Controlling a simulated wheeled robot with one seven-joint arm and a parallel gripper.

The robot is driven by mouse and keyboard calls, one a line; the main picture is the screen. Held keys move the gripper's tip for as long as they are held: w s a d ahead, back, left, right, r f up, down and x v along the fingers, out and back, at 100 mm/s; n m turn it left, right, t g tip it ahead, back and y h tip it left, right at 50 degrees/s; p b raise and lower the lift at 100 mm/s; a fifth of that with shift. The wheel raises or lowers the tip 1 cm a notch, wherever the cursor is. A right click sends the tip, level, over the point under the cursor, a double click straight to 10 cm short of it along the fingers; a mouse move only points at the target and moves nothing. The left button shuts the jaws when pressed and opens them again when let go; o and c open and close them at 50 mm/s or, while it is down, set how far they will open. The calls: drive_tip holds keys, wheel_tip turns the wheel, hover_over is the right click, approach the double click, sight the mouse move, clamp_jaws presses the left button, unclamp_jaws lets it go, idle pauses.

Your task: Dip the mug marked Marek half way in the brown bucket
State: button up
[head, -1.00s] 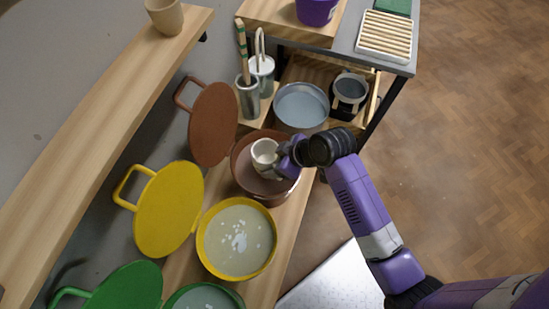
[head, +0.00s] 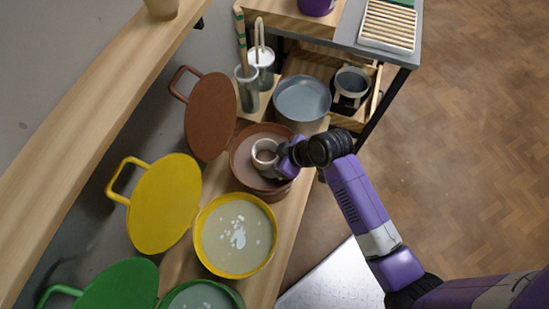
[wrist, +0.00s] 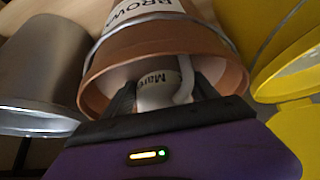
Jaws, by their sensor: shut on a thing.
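The brown bucket (head: 240,175) stands open on the wooden bench, with brownish glaze inside. A pale mug (head: 264,149) is inside its rim, opening upward. Its lower part seems to be in the glaze; the exact depth cannot be told. My gripper (head: 285,158) is shut on the mug from the right side, over the bucket's rim. In the wrist view the mug (wrist: 153,92) carries the name "Marek" and shows its handle, between my dark fingers (wrist: 160,98). The bucket (wrist: 150,42) behind it shows part of a "BROWN" label.
The brown lid (head: 210,118) leans beside the bucket on the left. The yellow bucket (head: 203,260) stands close below, with its lid (head: 165,205) and a green lid (head: 120,290) nearby. A grey basin (head: 302,95) and a tool jar (head: 247,90) stand just above.

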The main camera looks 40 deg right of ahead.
drive_tip(key=shift+f, duration=0.3)
drive_tip(key=shift+f, duration=0.35)
idle(0.6)
drive_tip(key=shift+r, duration=0.1)
idle(0.8)
wheel_tip(320, 180, up, 7)
drive_tip(key=p, duration=0.7)
drive_tip(key=shift+r, duration=0.1)
idle(2.2)
wheel_tip(320, 180, up, 6)
drive_tip(key=p, duration=0.6)
drive_tip(key=shift+f, duration=0.2)
